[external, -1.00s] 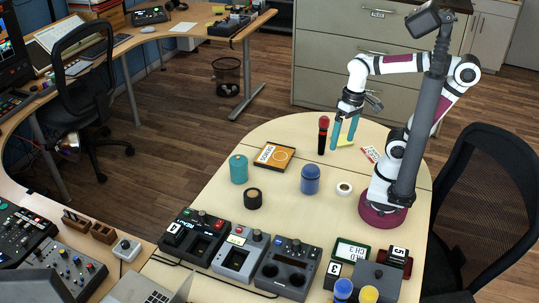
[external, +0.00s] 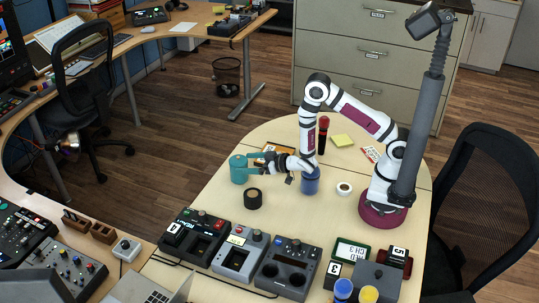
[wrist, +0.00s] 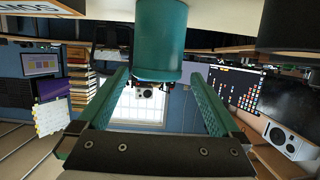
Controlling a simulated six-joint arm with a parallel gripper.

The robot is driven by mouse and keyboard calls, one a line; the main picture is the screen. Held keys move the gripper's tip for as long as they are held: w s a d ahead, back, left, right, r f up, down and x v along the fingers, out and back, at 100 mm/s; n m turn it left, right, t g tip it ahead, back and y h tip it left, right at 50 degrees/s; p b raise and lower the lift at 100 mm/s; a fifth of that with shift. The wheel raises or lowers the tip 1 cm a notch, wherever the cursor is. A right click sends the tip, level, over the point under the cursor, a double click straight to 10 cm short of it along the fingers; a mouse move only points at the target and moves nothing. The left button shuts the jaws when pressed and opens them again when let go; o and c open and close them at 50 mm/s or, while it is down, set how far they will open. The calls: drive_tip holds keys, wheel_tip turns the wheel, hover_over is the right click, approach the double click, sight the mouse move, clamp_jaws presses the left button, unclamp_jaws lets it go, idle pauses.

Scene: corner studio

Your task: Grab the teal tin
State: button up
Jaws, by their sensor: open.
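The teal tin (external: 237,170) stands upright on the table at its left side. My gripper (external: 252,168) has come at it level from the right, with its teal fingers apart and their tips at the tin's near side. In the wrist view, which looks upside down, the tin (wrist: 160,38) is at top centre. The tips of my open gripper (wrist: 158,76) lie to either side of it, with a gap showing at each side. I cannot tell how deep the tin sits between the fingers.
A black tape roll (external: 253,198) stands close below the gripper. The blue tin (external: 310,183) stands beneath my wrist, partly hidden. An orange-and-white box (external: 277,148) lies behind the gripper. A red-and-black torch (external: 323,135) stands further back. Devices (external: 238,252) line the front.

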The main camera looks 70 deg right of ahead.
sight(232, 165)
drive_tip(key=x, duration=0.4)
drive_tip(key=f+x, duration=0.1)
drive_tip(key=x, duration=0.3)
drive_tip(key=shift+s+d+f, duration=0.2)
drive_tip(key=shift+s+f, duration=0.05)
drive_tip(key=shift+s, duration=0.05)
drive_tip(key=c, duration=1.2)
drive_tip(key=shift+o, duration=0.2)
